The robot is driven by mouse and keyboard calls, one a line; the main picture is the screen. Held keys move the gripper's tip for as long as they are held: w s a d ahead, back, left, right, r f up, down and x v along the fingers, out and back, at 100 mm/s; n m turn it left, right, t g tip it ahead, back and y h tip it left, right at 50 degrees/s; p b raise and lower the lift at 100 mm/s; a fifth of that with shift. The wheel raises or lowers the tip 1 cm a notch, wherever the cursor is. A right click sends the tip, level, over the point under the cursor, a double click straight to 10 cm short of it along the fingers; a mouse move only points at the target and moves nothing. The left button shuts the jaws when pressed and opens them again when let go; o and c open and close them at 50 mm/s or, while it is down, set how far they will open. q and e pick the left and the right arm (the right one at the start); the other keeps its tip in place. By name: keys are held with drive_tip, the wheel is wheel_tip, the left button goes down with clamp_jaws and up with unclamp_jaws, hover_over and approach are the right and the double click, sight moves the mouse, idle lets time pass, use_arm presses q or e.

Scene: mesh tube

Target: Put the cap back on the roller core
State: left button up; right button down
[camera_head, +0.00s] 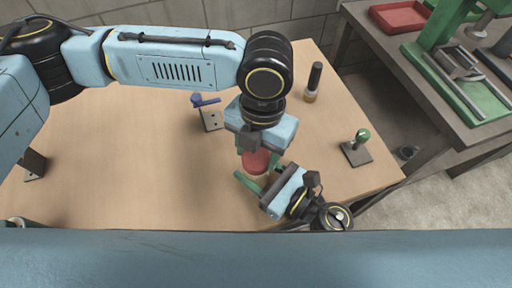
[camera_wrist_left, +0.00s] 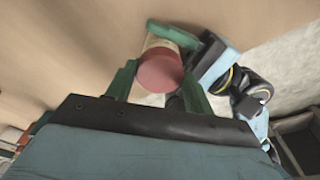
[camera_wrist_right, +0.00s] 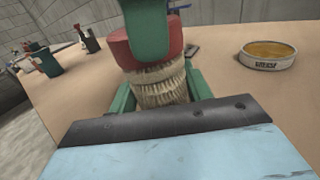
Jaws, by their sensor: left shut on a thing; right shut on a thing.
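The red cap (camera_head: 256,162) is between the green fingers of my left gripper (camera_head: 257,158), which is shut on it from above. The roller core (camera_wrist_right: 160,86), pale and ribbed like mesh, is between the green fingers of my right gripper (camera_wrist_right: 157,92), which is shut on it. In the right wrist view the cap (camera_wrist_right: 119,49) sits at the core's top end, with a green left finger in front. They look in contact; how far the cap is seated is hidden. In the left wrist view the cap (camera_wrist_left: 160,72) lines up with the pale core (camera_wrist_left: 160,42) behind it.
A blue-handled stand (camera_head: 207,113), a dark-handled tool (camera_head: 313,82) and a green-knobbed block (camera_head: 357,149) stand on the wooden table (camera_head: 130,150). A round tin (camera_wrist_right: 268,56) shows in the right wrist view. The table's left half is mostly clear. A side bench is at right.

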use_arm(q)
drive_tip(key=m, duration=0.6)
drive_tip(key=shift+s+d+t+y, duration=0.1)
drive_tip(key=shift+t+y, duration=0.2)
drive_tip(key=m, duration=0.4)
drive_tip(key=shift+m, duration=0.4)
drive_tip(key=o, duration=0.9)
drive_tip(key=shift+r, duration=2.25)
drive_tip(key=shift+c, duration=0.2)
